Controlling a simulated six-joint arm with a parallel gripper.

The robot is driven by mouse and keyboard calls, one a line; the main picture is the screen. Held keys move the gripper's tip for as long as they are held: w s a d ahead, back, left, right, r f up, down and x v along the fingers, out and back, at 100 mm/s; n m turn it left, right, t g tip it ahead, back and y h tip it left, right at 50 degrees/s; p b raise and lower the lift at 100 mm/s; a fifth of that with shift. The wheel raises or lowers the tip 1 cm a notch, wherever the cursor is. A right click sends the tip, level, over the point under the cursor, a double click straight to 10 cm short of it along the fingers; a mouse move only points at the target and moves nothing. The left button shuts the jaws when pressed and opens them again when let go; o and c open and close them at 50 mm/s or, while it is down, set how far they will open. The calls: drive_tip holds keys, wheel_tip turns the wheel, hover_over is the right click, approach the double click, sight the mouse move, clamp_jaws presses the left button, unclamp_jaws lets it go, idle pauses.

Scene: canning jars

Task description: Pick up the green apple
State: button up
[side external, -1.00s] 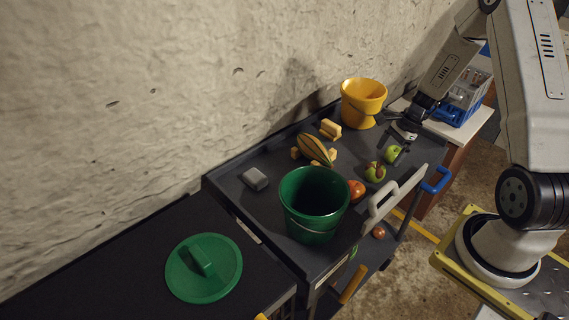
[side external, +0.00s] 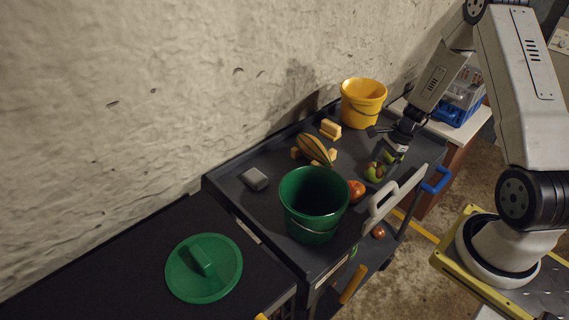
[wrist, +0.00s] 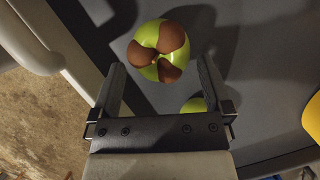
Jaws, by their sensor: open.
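The plain green apple sits on the dark cart top. In the wrist view the green apple (wrist: 194,105) shows only in part, between my fingers near the right one, the rest hidden behind the gripper's crossbar. In the side view my gripper covers most of the green apple (side external: 389,157). My gripper (wrist: 161,66) is open and empty, pointing down over the cart top. A second apple, green with brown patches (wrist: 158,50), lies just beyond my fingertips; it also shows in the side view (side external: 374,172).
A red-orange fruit (side external: 356,190) and a green bucket (side external: 313,205) stand nearer the camera. A yellow bucket (side external: 362,101), a striped squash (side external: 314,149) and yellow blocks (side external: 330,128) are toward the wall. The cart's pale handle (side external: 397,195) runs along the near edge.

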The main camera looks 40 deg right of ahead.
sight(379, 165)
drive_tip(key=shift+x, duration=1.9)
drive_tip(key=shift+a, duration=0.1)
drive_tip(key=c, duration=0.5)
